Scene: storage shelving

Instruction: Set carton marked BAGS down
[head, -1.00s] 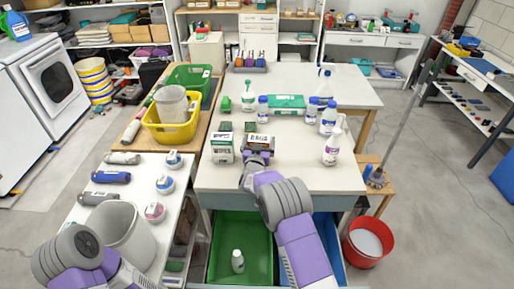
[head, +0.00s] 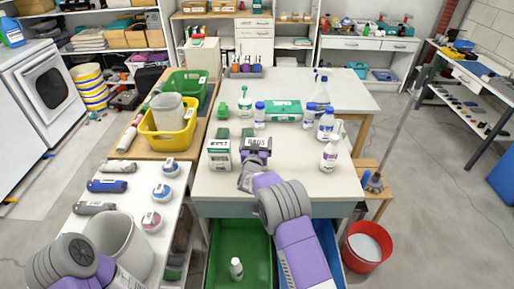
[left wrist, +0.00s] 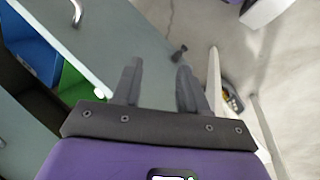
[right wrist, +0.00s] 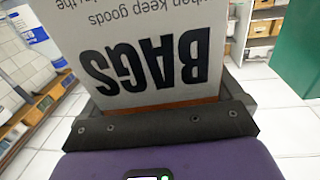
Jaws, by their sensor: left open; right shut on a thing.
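The carton marked BAGS (head: 258,142) is over the near part of the white table. My right gripper (head: 256,154) is shut on it from the near side. In the right wrist view the carton (right wrist: 150,45) fills the upper middle, with its BAGS print upside down. I cannot tell whether its base touches the table top. A green and white carton (head: 219,155) stands just left of it. My left gripper (left wrist: 159,72) is open and empty in the left wrist view. Its fingers do not show in the head view.
Farther back on the white table (head: 290,182) are a green box (head: 283,111) and several bottles. The table's near right area is clear. Below the edge, a green bin (head: 240,242) holds a small white bottle (head: 236,268).

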